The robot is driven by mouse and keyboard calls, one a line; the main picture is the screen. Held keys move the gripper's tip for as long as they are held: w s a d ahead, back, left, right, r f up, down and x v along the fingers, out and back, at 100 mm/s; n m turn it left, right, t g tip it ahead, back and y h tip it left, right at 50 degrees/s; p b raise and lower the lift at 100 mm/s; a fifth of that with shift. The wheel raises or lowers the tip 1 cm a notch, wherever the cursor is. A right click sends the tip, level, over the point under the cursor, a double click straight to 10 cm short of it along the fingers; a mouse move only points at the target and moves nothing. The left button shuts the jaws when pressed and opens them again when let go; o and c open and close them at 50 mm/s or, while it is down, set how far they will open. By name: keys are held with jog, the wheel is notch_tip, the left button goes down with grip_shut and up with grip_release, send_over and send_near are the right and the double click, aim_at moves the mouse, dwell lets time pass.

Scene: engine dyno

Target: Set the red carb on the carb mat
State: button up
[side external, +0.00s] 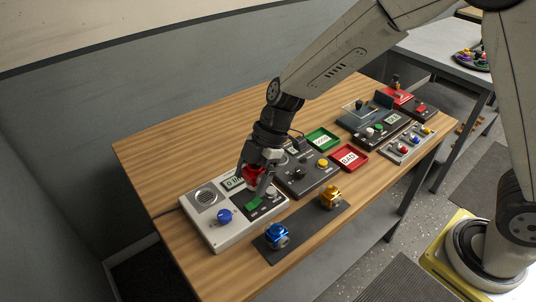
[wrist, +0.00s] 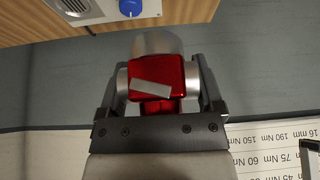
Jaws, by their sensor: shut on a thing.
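My gripper (side external: 256,184) is shut on the red carb (side external: 253,174) and holds it by the light-coloured box at the table's near left part. In the wrist view the red carb (wrist: 156,78) sits between the two fingers, with a pale label on its face and a silver round part at its far end. The carb mat (side external: 306,229) is a dark strip along the table's front edge, to the right of and below my gripper in the side view. A blue carb (side external: 276,236) and a gold carb (side external: 330,196) stand on it, with bare mat between them.
The light-coloured box (side external: 228,232) has a blue knob (side external: 224,216) and a green switch. A dark control box (side external: 303,182), a green tray (side external: 322,139) and a red tray (side external: 348,158) stand to the right. More consoles stand at the table's far right end.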

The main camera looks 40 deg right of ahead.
aim_at(301, 231)
jog(key=s+d+f+n+g, duration=0.2)
jog(key=s+d+f+n, duration=0.3)
jog(key=s+d+f, duration=0.2)
jog(key=shift+d+f+g+h, duration=0.3)
jog(key=shift+d+g, duration=0.1)
jog(key=shift+d, duration=0.9)
jog(key=shift+f, duration=0.15)
jog(key=shift+f, duration=2.95)
jog(key=shift+f, duration=0.5)
jog(key=o, duration=1.1)
jog(key=shift+o, duration=0.2)
notch_tip(301, 231, up, 7)
